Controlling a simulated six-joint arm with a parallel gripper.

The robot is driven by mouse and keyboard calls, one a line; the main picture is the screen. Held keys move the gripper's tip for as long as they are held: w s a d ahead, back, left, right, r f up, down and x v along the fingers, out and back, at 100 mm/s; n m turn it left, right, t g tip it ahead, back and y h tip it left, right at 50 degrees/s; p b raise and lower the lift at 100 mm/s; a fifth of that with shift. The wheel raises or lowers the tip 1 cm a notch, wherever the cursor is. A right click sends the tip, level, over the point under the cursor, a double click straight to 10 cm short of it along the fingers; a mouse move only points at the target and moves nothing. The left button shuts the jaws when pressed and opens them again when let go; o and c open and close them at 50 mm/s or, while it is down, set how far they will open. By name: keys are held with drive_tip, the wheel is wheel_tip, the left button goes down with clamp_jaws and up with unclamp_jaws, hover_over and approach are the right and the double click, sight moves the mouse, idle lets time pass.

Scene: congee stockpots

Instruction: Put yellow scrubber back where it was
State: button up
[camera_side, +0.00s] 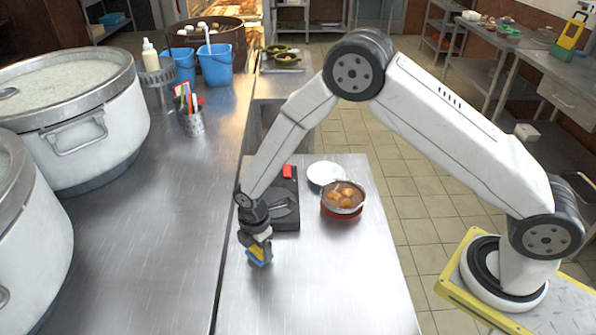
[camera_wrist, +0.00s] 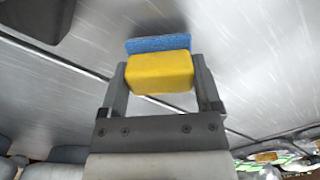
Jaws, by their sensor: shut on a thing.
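The yellow scrubber (camera_wrist: 160,74) is a yellow block with a blue pad along one side. In the wrist view my gripper (camera_wrist: 161,88) is shut on it, with one finger at each end. In the side view my gripper (camera_side: 259,250) points down over the near part of the steel table, and the scrubber (camera_side: 258,255) shows small between the fingers. I cannot tell whether the scrubber touches the table top.
A black tray-like board (camera_side: 286,222) with a red piece lies just behind the gripper. A bowl of orange food (camera_side: 342,197) and a white plate (camera_side: 325,173) stand to its right. Large stockpots (camera_side: 85,150) fill the left counter. The near table (camera_side: 330,290) is clear.

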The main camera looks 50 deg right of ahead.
drive_tip(key=shift+f, duration=0.55)
drive_tip(key=shift+f, duration=0.15)
drive_tip(key=o, duration=0.9)
drive_tip(key=shift+r, duration=0.2)
drive_tip(key=shift+r, duration=5.95)
